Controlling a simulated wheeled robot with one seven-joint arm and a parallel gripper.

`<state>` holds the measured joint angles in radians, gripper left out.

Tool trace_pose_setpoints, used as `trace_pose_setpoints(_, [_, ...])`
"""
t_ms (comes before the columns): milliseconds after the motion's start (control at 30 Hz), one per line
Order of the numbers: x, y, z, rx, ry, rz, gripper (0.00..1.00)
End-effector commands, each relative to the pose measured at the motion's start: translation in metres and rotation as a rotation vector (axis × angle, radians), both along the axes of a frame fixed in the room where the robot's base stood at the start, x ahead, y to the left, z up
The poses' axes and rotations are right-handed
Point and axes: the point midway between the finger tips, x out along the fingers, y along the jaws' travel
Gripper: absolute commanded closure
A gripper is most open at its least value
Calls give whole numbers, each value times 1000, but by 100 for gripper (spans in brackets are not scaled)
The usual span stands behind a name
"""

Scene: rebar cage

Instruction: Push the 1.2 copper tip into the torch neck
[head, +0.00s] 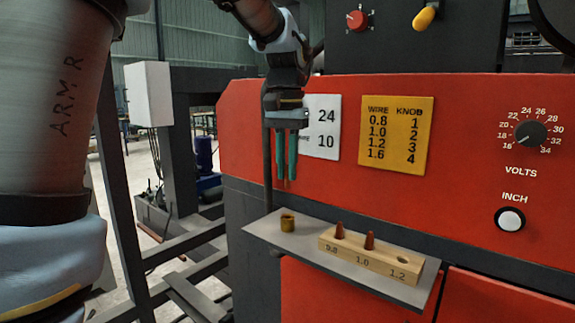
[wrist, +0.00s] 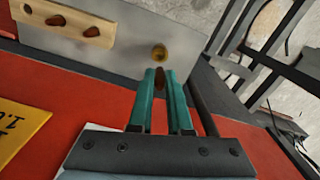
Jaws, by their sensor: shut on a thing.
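My gripper (head: 286,181) has two green fingers pointing down over the grey shelf. In the wrist view the fingers (wrist: 163,78) are shut on a copper tip (wrist: 160,79), which shows as a small brown piece between them. In the head view the held tip is mostly hidden by the fingers. The torch neck (head: 288,223), a short brass cup with a dark opening, stands upright on the left part of the shelf. It also shows in the wrist view (wrist: 159,53), just beyond the fingertips. The held tip is above the neck and apart from it.
A wooden block (head: 370,262) marked 0.8, 1.0 and 1.2 sits on the grey shelf (head: 262,234), right of the neck. Copper tips stand at 0.8 (head: 340,230) and 1.0 (head: 369,241); the 1.2 hole is empty. The red machine panel (head: 460,150) rises behind the shelf.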

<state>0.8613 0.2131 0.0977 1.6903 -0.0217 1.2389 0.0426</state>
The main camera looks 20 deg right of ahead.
Motion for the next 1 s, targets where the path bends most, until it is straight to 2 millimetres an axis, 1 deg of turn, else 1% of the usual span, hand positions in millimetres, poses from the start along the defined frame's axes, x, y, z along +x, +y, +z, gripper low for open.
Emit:
trace_pose_setpoints(33, [0, 0, -6, 1, 1, 0, 100])
trace_pose_setpoints(500, [0, 0, -48, 1, 1, 0, 100])
trace_pose_setpoints(700, [0, 0, -55, -1, -1, 0, 100])
trace_pose_setpoints(1000, [0, 0, -55, 0, 0, 0, 100])
